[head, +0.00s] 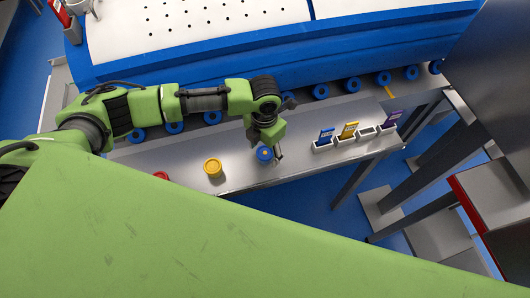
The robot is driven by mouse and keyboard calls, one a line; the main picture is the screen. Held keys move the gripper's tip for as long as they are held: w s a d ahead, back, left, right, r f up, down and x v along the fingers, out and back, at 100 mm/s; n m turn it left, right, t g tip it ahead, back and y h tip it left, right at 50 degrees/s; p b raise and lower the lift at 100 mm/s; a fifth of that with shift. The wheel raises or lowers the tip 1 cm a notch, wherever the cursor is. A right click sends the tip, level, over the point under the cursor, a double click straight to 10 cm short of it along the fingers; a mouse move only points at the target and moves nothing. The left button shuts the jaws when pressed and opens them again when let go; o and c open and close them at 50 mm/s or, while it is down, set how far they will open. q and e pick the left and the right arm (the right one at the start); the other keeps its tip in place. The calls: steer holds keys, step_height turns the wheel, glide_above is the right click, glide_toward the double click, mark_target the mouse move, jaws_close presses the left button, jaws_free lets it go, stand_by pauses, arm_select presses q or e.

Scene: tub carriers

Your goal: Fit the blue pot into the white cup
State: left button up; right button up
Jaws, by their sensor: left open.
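The blue pot (265,155) stands on the grey metal bench near its front edge. My left gripper (267,149) is over it, open, with its fingers pointing down around or beside the pot; I cannot tell whether they touch it. White cups stand in a row at the bench's right end. The leftmost white cup (323,147) has a blue card standing at it. The neighbouring cups have a yellow card (349,129) and a purple card (392,118). Another cup (367,131) between these two shows no upright card. My right gripper is not in view.
A yellow pot (212,168) and a partly hidden red pot (161,175) stand to the left on the bench (240,176). Blue rollers (320,92) line the back, below a blue-edged white table. Bare bench lies between the blue pot and the cups.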

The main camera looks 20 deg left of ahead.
arm_select(q)
steer(key=c, duration=1.2)
steer(key=shift+c, duration=0.2)
